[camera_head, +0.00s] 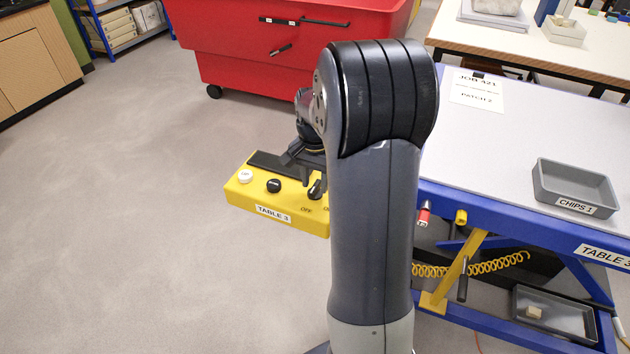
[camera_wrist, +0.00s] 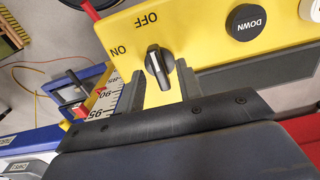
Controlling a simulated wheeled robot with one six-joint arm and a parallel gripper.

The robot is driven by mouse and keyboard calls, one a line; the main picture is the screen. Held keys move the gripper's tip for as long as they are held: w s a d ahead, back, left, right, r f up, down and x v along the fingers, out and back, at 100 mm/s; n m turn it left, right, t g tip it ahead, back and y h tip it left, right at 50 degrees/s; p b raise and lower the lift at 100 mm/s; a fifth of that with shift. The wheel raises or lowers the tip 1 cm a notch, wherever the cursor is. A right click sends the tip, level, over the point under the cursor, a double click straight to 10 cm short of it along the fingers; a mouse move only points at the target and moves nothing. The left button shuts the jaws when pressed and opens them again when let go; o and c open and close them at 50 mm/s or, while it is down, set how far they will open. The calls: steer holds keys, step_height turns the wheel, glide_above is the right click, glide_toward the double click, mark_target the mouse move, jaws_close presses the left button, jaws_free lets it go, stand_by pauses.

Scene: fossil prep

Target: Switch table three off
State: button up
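The yellow TABLE 3 control box (camera_head: 236,193) is left of my arm in the head view and fills the top of the wrist view (camera_wrist: 205,45). Its black rotary knob (camera_wrist: 158,62) sits beside printed ON and OFF labels; it also shows in the head view (camera_head: 316,188). The knob's ridge lines up roughly with OFF, its white-marked end toward that label. My gripper (camera_wrist: 160,74) is open, one finger on each side of the knob's lower part with visible gaps. In the head view my gripper (camera_head: 306,168) is partly hidden by my arm.
The box also carries a black DOWN button (camera_wrist: 246,22) and a white button (camera_head: 245,176). The blue-framed table (camera_head: 500,130) with a grey CHIPS 1 tray (camera_head: 580,181) stands right. A red bin (camera_head: 290,60) is behind. The floor at left is clear.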

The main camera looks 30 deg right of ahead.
mark_target(315, 186)
step_height(315, 186, up, 10)
steer(key=shift+r, duration=0.15)
stand_by(0.4)
step_height(315, 186, down, 11)
steer(key=shift+r, duration=0.1)
stand_by(0.3)
stand_by(0.5)
steer(key=n, duration=0.5)
steer(key=n+b, duration=0.1)
steer(key=n, duration=0.3)
steer(key=shift+n, duration=0.4)
stand_by(1.1)
stand_by(0.4)
